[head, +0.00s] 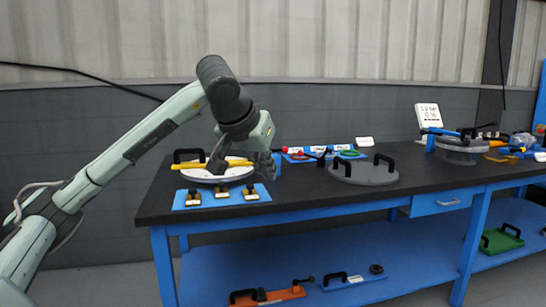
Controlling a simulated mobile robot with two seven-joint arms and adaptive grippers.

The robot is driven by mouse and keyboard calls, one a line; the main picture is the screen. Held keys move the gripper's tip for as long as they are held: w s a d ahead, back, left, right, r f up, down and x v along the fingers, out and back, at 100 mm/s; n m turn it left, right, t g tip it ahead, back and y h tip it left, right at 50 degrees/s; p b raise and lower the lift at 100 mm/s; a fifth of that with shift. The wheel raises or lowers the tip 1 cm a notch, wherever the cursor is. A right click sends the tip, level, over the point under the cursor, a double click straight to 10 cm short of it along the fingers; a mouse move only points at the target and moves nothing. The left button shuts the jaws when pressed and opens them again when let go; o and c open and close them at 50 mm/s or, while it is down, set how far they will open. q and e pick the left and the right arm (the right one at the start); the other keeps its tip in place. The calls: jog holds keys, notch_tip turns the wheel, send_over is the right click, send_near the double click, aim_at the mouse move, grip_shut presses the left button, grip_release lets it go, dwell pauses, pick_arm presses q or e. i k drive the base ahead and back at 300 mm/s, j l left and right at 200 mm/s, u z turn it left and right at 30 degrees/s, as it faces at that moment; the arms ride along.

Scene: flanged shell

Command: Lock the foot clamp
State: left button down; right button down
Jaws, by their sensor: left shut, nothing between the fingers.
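My left gripper (264,166) hangs from its arm over the left part of the dark table, fingers down and shut, with nothing seen between them. It is just right of a round white disc (216,175) with a yellow bar (192,165) across it and black handles; its arm partly covers that area. I cannot tell which part is the foot clamp. My right gripper is not in view.
A blue plate (222,202) with several brass-and-black pieces lies at the front left edge. A grey lid (363,176) with two black handles lies mid-table. A blue tray (297,158) and a white display (428,115) stand behind. An orange fixture (268,297) lies on the lower shelf.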

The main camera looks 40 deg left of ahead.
aim_at(285, 149)
jog(key=i+u, duration=0.45)
jog(key=i+l+u, duration=0.2)
jog(key=u, duration=0.3)
jog(key=i+l+u, duration=0.25)
jog(key=i+l, duration=1.35)
jog(key=i, duration=0.1)
